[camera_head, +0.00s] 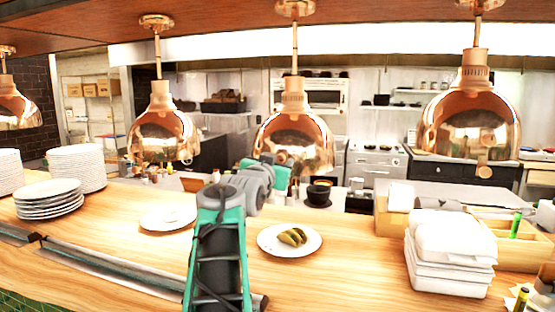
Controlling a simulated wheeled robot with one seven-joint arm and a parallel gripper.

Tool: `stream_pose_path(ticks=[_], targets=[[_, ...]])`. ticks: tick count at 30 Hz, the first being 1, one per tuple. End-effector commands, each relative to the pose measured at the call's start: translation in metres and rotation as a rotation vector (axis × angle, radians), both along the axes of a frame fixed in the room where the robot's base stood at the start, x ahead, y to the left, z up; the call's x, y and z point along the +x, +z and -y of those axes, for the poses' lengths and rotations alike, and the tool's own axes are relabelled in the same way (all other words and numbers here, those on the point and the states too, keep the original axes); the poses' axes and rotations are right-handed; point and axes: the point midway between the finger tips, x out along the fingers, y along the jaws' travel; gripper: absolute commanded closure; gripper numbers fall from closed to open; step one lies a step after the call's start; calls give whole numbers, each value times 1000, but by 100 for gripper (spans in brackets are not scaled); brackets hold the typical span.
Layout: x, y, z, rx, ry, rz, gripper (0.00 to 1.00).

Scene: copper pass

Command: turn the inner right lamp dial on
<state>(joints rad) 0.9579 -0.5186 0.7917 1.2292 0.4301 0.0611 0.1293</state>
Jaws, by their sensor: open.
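Several copper dome lamps hang in a row over the wooden counter. The inner right lamp (293,130) is the third from the left, near the middle of the view. A small round copper dial (281,157) seems to show at its lower front rim, just above my arm's end. My arm rises from the bottom, and my gripper (281,172) is under the left part of this lamp. The gripper is open and looks empty, but its fingers are small and partly hidden by my wrist. I cannot tell whether it touches the dial or which way the dial is turned.
The inner left lamp (163,130) and right lamp (470,120) hang to either side. On the counter are a plate of food (265,246), another plate (155,222), plate stacks (76,168), white trays (450,265) and a wooden box (525,258).

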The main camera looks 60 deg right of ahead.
Motion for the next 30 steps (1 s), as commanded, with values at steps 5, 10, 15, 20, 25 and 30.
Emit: stream_pose_path(ticks=[5, 10, 15, 20, 25, 30], targets=[[1, -1, 1, 0, 1, 0, 54], [1, -1, 1, 1, 1, 0, 63], [1, -1, 1, 1, 1, 0, 77], [1, -1, 1, 1, 1, -1, 90], [1, -1, 1, 1, 1, -1, 100], [1, -1, 1, 2, 1, -1, 100]])
